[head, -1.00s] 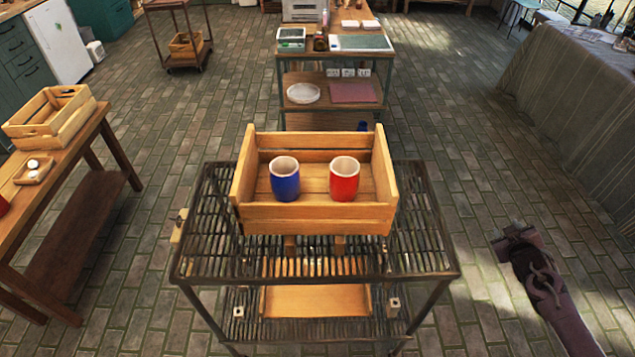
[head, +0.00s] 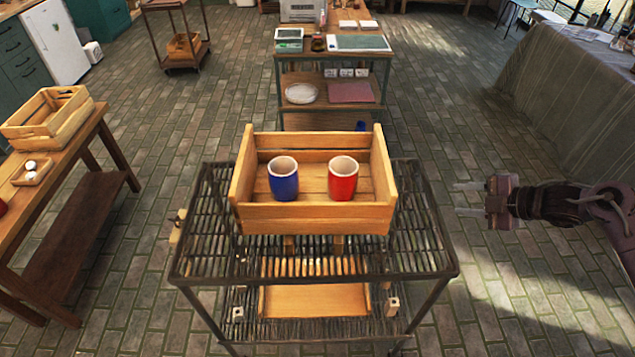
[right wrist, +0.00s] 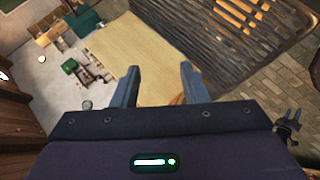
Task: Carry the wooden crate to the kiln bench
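The wooden crate (head: 315,220) stands upright on the top of a dark slatted metal rack cart (head: 215,262) in the middle of the head view. A blue cup (head: 284,181) and a red cup (head: 343,180) stand inside it, side by side and apart. My right gripper (head: 460,198) is open and empty, to the right of the crate and beyond the cart's right edge, its fingers pointing left. Its two spread fingers also show in the right wrist view (right wrist: 157,82), with nothing between them. My left gripper does not show in the head view. I cannot tell which bench is the kiln bench.
A wooden table (head: 85,150) with another crate (head: 48,118) stands at the left. A workbench (head: 330,55) is behind the cart. A cloth-covered table (head: 570,90) is at the right. Brick floor (head: 450,110) is clear between. A dark pronged shape (right wrist: 288,122) in the wrist view is unclear.

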